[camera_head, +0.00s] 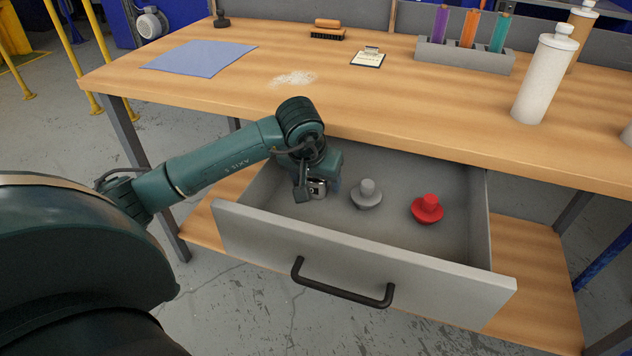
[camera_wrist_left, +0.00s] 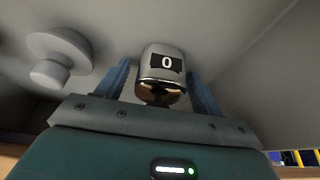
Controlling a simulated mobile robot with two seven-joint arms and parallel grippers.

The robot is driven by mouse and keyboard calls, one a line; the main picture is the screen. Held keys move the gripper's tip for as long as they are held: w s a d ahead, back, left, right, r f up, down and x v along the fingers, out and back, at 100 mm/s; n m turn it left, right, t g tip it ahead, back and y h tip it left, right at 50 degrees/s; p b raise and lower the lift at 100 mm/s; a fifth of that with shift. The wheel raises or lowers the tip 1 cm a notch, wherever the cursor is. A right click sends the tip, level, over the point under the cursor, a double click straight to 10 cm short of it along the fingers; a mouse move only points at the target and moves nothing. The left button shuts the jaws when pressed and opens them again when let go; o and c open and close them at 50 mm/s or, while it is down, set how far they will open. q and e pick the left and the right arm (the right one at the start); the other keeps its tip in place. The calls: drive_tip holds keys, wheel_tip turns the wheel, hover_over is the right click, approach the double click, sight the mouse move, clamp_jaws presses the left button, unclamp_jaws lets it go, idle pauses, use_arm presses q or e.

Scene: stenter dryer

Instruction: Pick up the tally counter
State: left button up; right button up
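The tally counter (camera_wrist_left: 165,62) is a small, shiny metal piece with a dark window reading "0". It is in the open drawer, at its left end, and also shows in the head view (camera_head: 317,188). My left gripper (camera_head: 318,186) reaches down into the drawer. In the left wrist view its two blue fingers (camera_wrist_left: 160,88) stand either side of the counter. A narrow gap shows on the left finger's side, and the right finger is very close to the counter. The fingers look open around it. My right gripper is in neither view.
The drawer (camera_head: 360,262) also holds a grey knobbed piece (camera_head: 367,194) and a red one (camera_head: 427,208), right of the counter. The tabletop (camera_head: 400,105) overhangs the drawer's back. A tube rack (camera_head: 465,57) and white bottle (camera_head: 545,75) stand on the table.

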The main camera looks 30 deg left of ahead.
use_arm(q)
drive_tip(key=c, duration=0.9)
drive_tip(key=shift+c, duration=0.3)
drive_tip(key=shift+r, duration=0.2)
